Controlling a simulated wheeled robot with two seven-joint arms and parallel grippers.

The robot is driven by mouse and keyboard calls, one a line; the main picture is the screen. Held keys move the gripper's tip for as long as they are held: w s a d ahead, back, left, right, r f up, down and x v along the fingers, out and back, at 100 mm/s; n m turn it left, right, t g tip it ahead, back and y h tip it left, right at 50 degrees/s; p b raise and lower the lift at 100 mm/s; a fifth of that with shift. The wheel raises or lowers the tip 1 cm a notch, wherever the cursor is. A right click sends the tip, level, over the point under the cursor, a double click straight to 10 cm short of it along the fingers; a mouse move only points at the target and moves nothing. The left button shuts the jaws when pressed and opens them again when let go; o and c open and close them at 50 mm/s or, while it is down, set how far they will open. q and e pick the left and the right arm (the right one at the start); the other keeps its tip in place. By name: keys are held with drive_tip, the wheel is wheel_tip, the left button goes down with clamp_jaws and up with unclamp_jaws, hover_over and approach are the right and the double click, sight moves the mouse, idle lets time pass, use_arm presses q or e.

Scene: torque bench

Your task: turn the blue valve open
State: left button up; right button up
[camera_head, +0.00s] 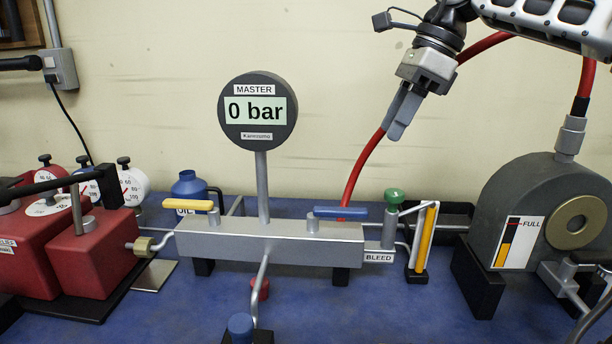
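The blue valve handle (341,213) is a flat bar on top of the right part of the grey manifold block (270,243). It lies lengthwise along the block, on a short grey stem. My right gripper (392,128) hangs above and to the right of the handle, fingers pointing down, clear of it and holding nothing visible. Its fingers overlap in this view, so their gap cannot be judged. My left gripper is not in view. The round master gauge (258,112) above the block reads 0 bar.
A yellow handle (188,205) sits on the block's left part. A green knob (394,196) and a yellow-marked gauge (426,238) stand right of the blue handle. A red hose (362,165) passes behind it. A grey pump (530,210) is at right, red units (95,255) at left.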

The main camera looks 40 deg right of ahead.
approach(348, 209)
drive_tip(key=x, duration=0.7)
drive_tip(key=shift+a+f, duration=0.15)
drive_tip(key=shift+f, duration=0.25)
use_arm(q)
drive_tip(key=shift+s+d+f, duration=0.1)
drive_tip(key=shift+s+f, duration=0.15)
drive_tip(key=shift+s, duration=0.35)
use_arm(e)
clamp_jaws()
